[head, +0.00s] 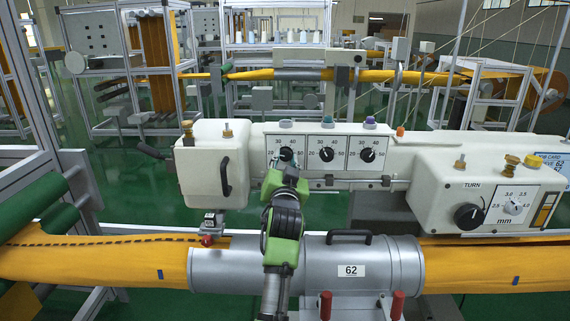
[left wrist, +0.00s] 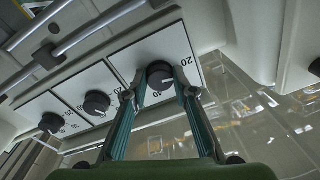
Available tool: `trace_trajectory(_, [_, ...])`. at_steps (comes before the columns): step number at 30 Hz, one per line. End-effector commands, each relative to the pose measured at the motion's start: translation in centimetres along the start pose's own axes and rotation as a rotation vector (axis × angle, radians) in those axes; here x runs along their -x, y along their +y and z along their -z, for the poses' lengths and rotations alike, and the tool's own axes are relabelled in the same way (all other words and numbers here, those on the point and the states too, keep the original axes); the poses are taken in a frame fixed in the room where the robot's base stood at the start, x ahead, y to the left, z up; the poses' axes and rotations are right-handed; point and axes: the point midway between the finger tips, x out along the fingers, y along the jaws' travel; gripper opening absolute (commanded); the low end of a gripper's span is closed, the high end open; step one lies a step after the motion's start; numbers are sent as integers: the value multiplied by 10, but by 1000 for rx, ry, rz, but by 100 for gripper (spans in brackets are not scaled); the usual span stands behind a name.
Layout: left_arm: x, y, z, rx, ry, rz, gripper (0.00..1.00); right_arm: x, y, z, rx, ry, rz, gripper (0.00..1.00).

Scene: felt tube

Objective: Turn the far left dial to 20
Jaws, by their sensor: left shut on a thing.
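The far left dial (head: 286,153) is a black knob on a white square scale panel, the leftmost of three on the cream housing. In the head view my left gripper (head: 287,167) reaches up to it from below and covers part of it. In the left wrist view the dial (left wrist: 160,73) sits between the two fingers of my left gripper (left wrist: 164,84), which are shut on it. The figure 20 shows beside it there, but I cannot tell the exact setting its mark points to. My right gripper is not in view.
The middle dial (head: 327,154) and right dial (head: 367,155) sit close beside it. Coloured knobs stand on top of the housing. A grey cylinder marked 62 (head: 310,268) with a handle lies below my left arm, around the orange felt tube (head: 100,258).

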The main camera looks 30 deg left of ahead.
Motion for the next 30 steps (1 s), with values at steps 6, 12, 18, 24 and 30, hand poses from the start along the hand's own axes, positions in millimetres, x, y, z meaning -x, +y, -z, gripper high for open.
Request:
trace_trajectory(6, [0, 2, -3, 66, -9, 2, 4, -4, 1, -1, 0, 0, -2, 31])
trace_trajectory(12, [0, 2, -3, 86, -10, 3, 4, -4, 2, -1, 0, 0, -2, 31])
trace_trajectory(18, [0, 2, -3, 86, -11, 3, 4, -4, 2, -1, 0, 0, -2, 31])
trace_trajectory(24, [0, 2, -3, 85, -11, 3, 41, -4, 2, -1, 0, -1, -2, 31])
trace_trajectory(30, [0, 1, -1, 85, -8, 4, 42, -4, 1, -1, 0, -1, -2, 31])
